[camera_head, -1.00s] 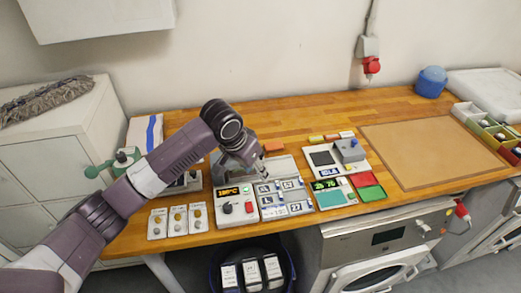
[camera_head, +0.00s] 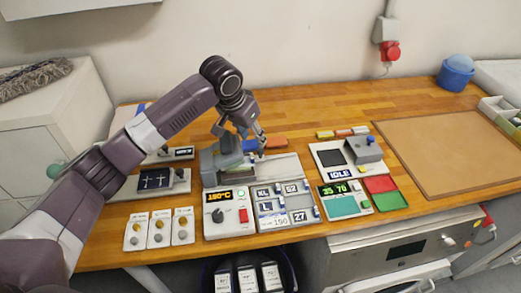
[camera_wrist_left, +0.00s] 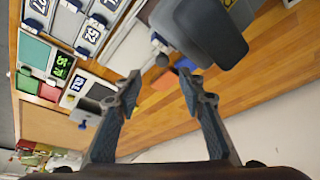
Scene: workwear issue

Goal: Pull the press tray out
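The press has a control box with a 180°C display (camera_head: 220,197) and a dark grey rounded head (camera_head: 222,160) behind it; the head also shows large in the wrist view (camera_wrist_left: 205,30). A flat light-grey plate (camera_head: 279,168) lies to the right of the head and looks like the press tray; how it joins the press is unclear. My left gripper (camera_head: 258,145) is above the table beside the press head, near the plate's back edge. Its fingers are apart and empty in the wrist view (camera_wrist_left: 163,82). My right gripper is not in view.
A size-label panel (camera_head: 285,204) sits in front of the plate. An IDLE device (camera_head: 345,158) stands to the right, with red and green trays (camera_head: 386,193). Orange and blue blocks lie behind the gripper. A brown mat (camera_head: 450,150) covers the right; bare wood (camera_head: 310,115) is free at the back.

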